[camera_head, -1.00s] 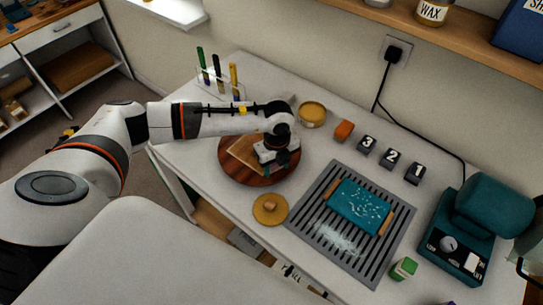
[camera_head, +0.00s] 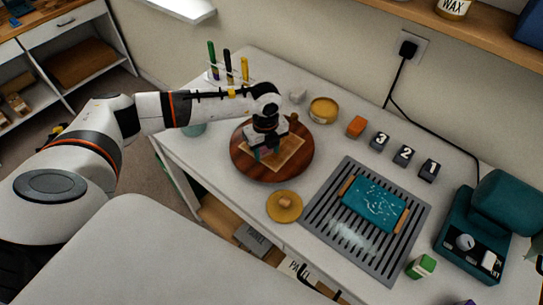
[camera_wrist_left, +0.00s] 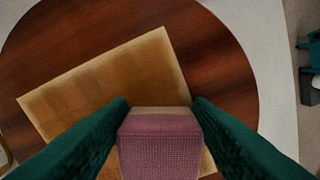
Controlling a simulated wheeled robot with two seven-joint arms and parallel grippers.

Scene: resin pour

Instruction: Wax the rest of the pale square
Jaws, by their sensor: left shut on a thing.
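The pale square (camera_head: 291,153) lies on a round dark wooden board (camera_head: 243,163). In the left wrist view the square (camera_wrist_left: 95,85) is golden tan, with uneven shading and a somewhat lighter patch toward its right. My left gripper (camera_head: 266,152) is over the square, shut on a small block with a mauve woven face (camera_wrist_left: 160,150) and a tan end. The block overlaps the square's lower part in the wrist view; I cannot tell whether it touches it. An open round tin (camera_head: 323,110) with yellowish contents stands behind the board.
A round tan lid-like disc (camera_head: 284,207) with a knob lies in front of the board. A slotted grey grate (camera_head: 335,200) with a teal tray (camera_head: 374,205) is to the right.

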